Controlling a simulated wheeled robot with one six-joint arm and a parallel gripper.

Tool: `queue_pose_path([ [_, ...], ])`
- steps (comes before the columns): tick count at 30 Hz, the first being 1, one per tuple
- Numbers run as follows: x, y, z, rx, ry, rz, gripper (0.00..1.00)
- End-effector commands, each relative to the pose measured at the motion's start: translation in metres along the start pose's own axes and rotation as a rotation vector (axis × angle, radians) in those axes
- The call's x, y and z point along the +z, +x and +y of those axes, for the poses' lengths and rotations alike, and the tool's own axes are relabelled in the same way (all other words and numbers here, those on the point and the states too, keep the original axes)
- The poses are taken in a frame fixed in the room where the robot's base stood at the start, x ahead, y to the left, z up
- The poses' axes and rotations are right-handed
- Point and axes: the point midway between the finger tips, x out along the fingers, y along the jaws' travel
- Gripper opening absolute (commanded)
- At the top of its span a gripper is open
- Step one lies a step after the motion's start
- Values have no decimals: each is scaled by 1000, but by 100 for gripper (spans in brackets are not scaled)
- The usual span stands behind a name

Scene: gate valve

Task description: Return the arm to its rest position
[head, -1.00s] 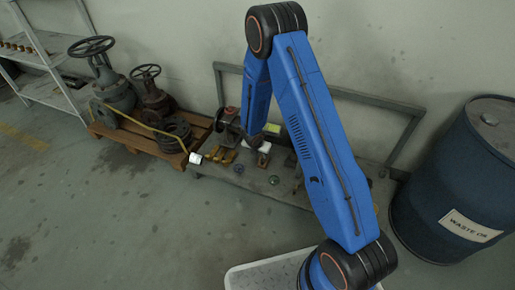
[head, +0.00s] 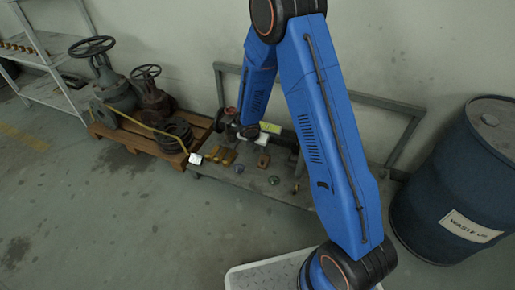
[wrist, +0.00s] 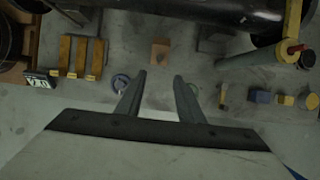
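My gripper (wrist: 159,82) shows in the wrist view with its two grey fingers apart and nothing between them. It hangs above the bench, and a small tan block (wrist: 160,53) lies ahead of the fingertips. In the head view my blue arm is bent with its elbow high, and its forearm reaches down toward the bench (head: 222,172). The fingers cannot be made out there.
A pallet (head: 130,143) with large valves stands left of the bench. A blue waste oil drum (head: 440,195) stands at the right. Small parts, including yellow blocks (wrist: 81,56), lie on the bench. The floor at front left is clear.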

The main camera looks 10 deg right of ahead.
Motion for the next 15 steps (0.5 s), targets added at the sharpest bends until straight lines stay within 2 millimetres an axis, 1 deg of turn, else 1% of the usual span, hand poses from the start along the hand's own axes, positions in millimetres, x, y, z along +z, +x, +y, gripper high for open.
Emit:
queue_pose_path([
  [10,2,-2,-1,0,8,-3,34],
  [13,10,-13,-4,0,50,-15,34],
  [15,20,-28,-10,-1,107,-30,34],
])
